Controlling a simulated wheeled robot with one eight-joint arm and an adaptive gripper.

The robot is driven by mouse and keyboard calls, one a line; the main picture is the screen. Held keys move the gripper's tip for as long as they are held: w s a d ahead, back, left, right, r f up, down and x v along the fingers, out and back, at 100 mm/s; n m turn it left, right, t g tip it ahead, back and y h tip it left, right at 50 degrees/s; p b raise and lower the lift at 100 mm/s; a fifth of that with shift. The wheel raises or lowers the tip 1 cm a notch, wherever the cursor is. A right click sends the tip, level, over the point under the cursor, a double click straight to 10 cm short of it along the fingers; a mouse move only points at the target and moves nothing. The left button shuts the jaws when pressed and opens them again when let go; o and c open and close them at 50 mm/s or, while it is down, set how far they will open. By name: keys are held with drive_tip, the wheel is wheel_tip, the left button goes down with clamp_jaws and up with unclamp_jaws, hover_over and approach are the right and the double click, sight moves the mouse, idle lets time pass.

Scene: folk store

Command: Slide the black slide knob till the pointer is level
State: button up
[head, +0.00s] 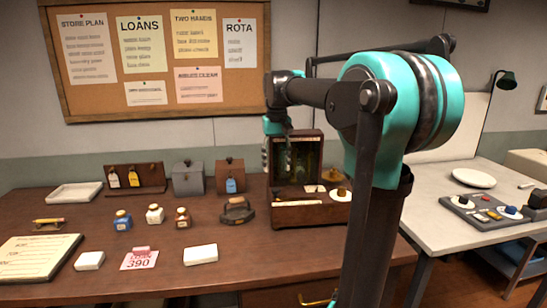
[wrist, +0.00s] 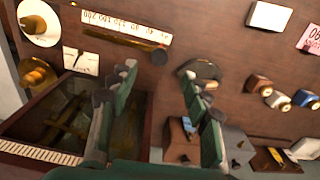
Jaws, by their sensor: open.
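A brown wooden scale box (head: 312,215) stands on the desk, with an upright glass-fronted back. A white pan (wrist: 40,38) lies at the upper left. My gripper (wrist: 160,76) is open and empty, its green fingers apart, with the knob just beyond the tips. In the head view it hangs at the box's left side.
A flat iron (head: 237,211) stands left of the scale box. A light table (head: 440,215) is at the right.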

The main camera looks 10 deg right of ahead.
sight(276, 189)
drive_tip(key=shift+w+f, duration=0.2)
drive_tip(key=shift+f, duration=2.2)
drive_tip(key=shift+w+f, duration=0.15)
drive_tip(key=shift+f, duration=2.25)
drive_tip(key=shift+f, duration=0.1)
drive_tip(key=c, duration=0.8)
